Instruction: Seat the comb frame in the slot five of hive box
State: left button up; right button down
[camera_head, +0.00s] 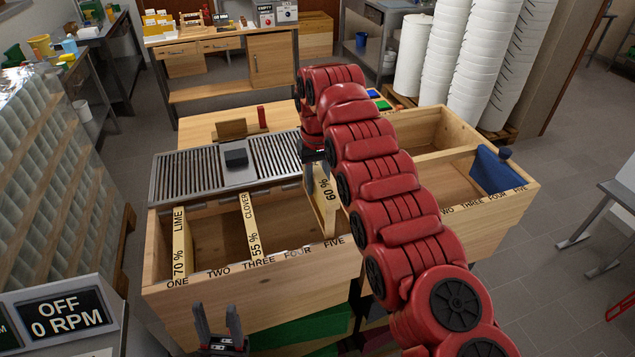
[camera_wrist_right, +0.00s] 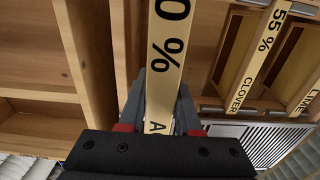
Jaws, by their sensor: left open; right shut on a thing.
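The hive box (camera_head: 255,290) has slot labels ONE to FIVE along its front wall. A 70 % LIME frame (camera_head: 180,245) hangs at slot one and a 55 % CLOVER frame (camera_head: 250,225) at slot three. My right gripper (camera_head: 316,158) is shut on the far end of the 60 % comb frame (camera_head: 325,200), partly hidden by my red arm. This frame is near slot five; whether it is seated I cannot tell. In the right wrist view its top bar (camera_wrist_right: 168,50) runs between the fingers (camera_wrist_right: 160,115). My left gripper (camera_head: 219,328) is open and empty before the box.
A metal grille (camera_head: 190,178) with a dark block (camera_head: 236,158) lies behind the box openings. A second wooden box (camera_head: 430,150) stands at the right with a blue item (camera_head: 495,170) on its edge. An OFF 0 RPM panel (camera_head: 62,312) is at the lower left.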

aim_at(317, 171)
jog(key=shift+f+b, duration=3)
jog(key=shift+f, duration=0.4)
jog(key=shift+f+b, duration=1.85)
jog(key=shift+f, duration=0.75)
jog(key=c, duration=0.5)
grip_release()
jog(key=shift+r, duration=0.6)
notch_tip(317, 171, up, 2)
jog(key=shift+s, duration=0.1)
notch_tip(317, 171, up, 14)
jog(key=p, duration=1.5)
jog(key=shift+r, duration=0.15)
